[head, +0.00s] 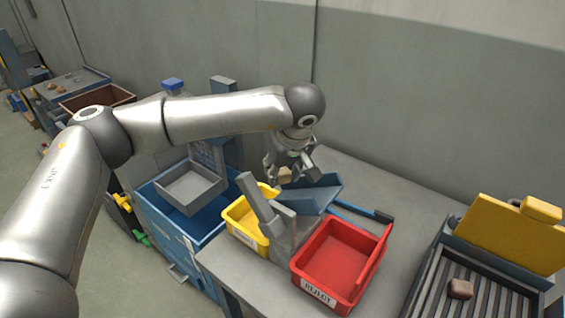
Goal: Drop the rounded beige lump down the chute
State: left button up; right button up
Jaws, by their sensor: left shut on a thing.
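My left gripper (290,172) is shut on a small beige lump (285,175), held above the back of the grey table. The fingers hide part of the lump, so its full shape does not show. Just below and to the right of the gripper is a blue-grey open scoop-like piece (318,193). A grey upright fixture with a slanted arm (284,232) stands between the yellow and red bins. I cannot tell for certain which of these is the chute. My right gripper is not in view.
A yellow bin (238,226) and a red bin labelled REJECT (312,290) stand on the table (400,205). At right, a slatted tray (485,283) holds a brownish lump (460,289).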

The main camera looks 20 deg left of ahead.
pick_arm(q)
jog(key=shift+s+f, duration=0.1)
jog(key=shift+f, duration=0.65)
jog(key=o, duration=1.1)
jog(key=shift+r, duration=0.1)
jog(key=v, duration=1.1)
jog(key=shift+s+d+r, duration=0.15)
jog(key=shift+d+r, duration=0.05)
jog(key=shift+r, duration=0.15)
jog(key=shift+f, duration=0.1)
